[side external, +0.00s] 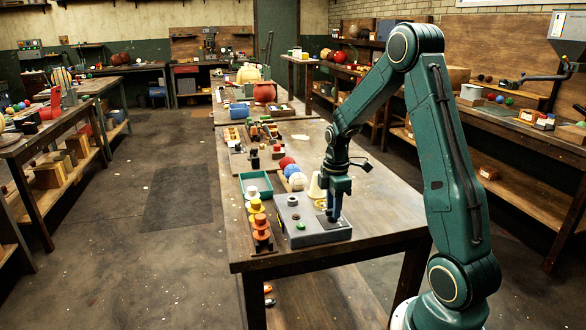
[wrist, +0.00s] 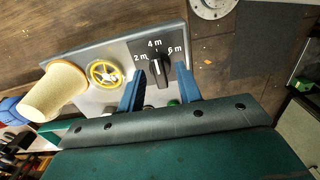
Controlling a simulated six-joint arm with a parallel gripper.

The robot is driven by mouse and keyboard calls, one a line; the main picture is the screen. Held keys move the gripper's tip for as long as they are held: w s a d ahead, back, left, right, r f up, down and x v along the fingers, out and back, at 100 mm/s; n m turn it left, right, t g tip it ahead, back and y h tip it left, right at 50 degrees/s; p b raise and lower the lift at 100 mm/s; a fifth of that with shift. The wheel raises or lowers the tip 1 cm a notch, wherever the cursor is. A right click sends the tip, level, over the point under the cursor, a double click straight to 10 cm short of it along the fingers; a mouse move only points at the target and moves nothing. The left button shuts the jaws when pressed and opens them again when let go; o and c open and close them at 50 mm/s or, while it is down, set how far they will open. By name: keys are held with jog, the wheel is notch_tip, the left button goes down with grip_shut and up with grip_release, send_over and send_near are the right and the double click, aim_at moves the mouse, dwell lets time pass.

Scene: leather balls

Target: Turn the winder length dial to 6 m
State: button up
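The winder is a grey box (side external: 308,236) near the front of the table; its grey panel also shows in the wrist view (wrist: 120,50). Its length dial (wrist: 157,70) is a black knob on a dark plate marked 2 m, 4 m and 6 m. The knob's pointer is upward, at about 4 m. My gripper (wrist: 160,70) points down at the dial, with one blue finger on each side of the knob and a visible gap on both sides. In the side view my gripper (side external: 334,218) hides most of the dial.
A yellow handwheel (wrist: 104,73) and a cream cone (wrist: 55,92) are beside the dial plate. In the side view, orange and yellow spools (side external: 260,222), a green tray (side external: 256,180) and several balls (side external: 290,170) stand close by. The table right of the winder is bare.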

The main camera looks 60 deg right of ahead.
grip_shut()
jog(key=shift+m, duration=0.3)
jog(key=m, duration=0.5)
jog(key=shift+m, duration=0.4)
jog(key=m, duration=0.5)
jog(key=shift+m, duration=0.3)
dwell(0.4)
grip_release()
